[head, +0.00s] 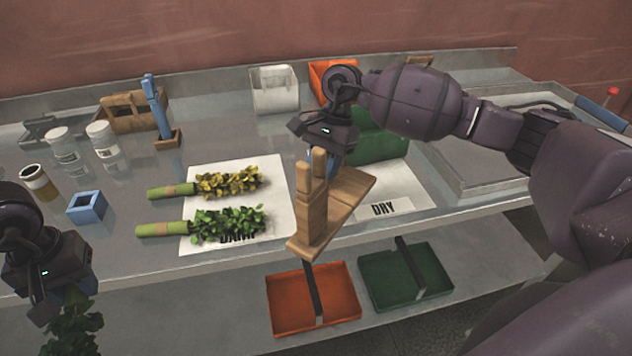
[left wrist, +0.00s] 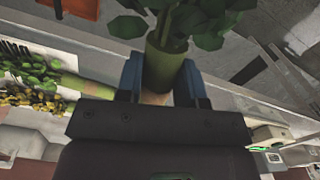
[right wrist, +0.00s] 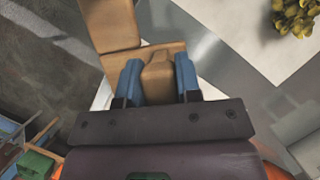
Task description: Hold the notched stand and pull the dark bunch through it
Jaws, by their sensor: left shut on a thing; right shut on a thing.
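The notched stand (head: 322,215) is light wood, with upright posts on a flat base, and hangs tilted above the table's front edge. My right gripper (head: 322,150) is shut on one of its posts; the right wrist view shows the blue fingers on both sides of that post (right wrist: 158,80). The dark bunch (head: 72,330) hangs leaves down below my left gripper (head: 62,294) at the lower left, apart from the stand. The left wrist view shows the left fingers shut on its green wrapped stem (left wrist: 165,68), with dark leaves (left wrist: 190,22) beyond.
Yellowish (head: 230,183) and green (head: 228,222) bunches lie on a white sheet (head: 276,180). A DRY sheet (head: 400,196) is behind the stand. A blue square holder (head: 87,207) and jars (head: 104,137) stand at left. Orange (head: 338,318) and green (head: 432,286) trays sit below the front edge.

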